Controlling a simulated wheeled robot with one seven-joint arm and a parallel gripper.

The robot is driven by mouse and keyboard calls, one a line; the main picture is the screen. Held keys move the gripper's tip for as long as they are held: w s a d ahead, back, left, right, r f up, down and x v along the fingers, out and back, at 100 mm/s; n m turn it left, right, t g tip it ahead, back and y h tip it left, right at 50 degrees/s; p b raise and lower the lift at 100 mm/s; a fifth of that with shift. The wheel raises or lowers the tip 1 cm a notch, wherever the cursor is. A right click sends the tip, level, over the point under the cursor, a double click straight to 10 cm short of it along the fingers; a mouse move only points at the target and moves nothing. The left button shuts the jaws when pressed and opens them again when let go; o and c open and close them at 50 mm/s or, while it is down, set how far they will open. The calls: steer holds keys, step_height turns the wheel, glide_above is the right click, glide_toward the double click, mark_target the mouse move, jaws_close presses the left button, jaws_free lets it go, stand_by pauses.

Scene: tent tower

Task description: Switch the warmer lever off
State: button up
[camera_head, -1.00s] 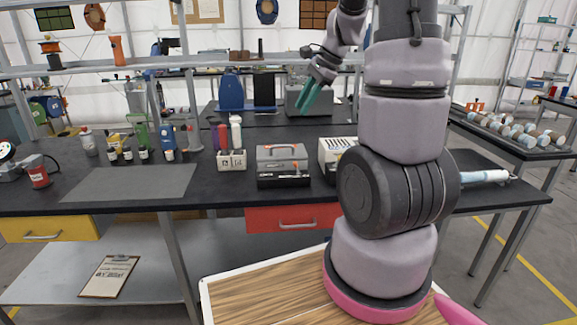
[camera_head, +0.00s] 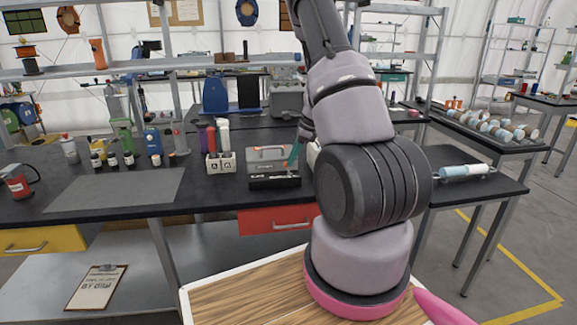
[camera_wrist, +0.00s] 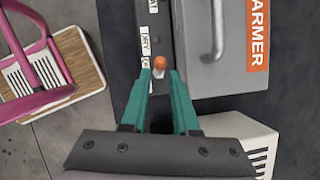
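The warmer is a grey box (camera_head: 262,154) with a black front panel (camera_head: 260,183) on the dark bench. In the wrist view its grey lid (camera_wrist: 215,75) has a metal handle and an orange label reading "ARMER". The orange-tipped lever (camera_wrist: 159,63) stands on the black panel beside a partly covered label starting with "O". A "DRY" label and a partly cut-off one ending in "AT" lie further along. My gripper (camera_wrist: 160,76) has its teal fingers apart, one on each side of the lever. It also shows at the warmer's right end in the head view (camera_head: 292,156). Contact with the lever is unclear.
A white slotted box (camera_wrist: 250,140) stands close beside the warmer, mostly behind my arm in the head view. A white holder (camera_head: 221,164) with bottles stands to the left. A grey mat (camera_head: 115,190) lies clear further left.

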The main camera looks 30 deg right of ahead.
mark_target(287, 168)
steer(key=shift+x, duration=1.75)
jaws_close()
steer(key=shift+a+h, duration=0.25)
steer(key=shift+h, duration=0.15)
steer(key=shift+w+g+h, duration=0.1)
steer(key=shift+g+h, duration=0.2)
steer(key=shift+h, duration=0.2)
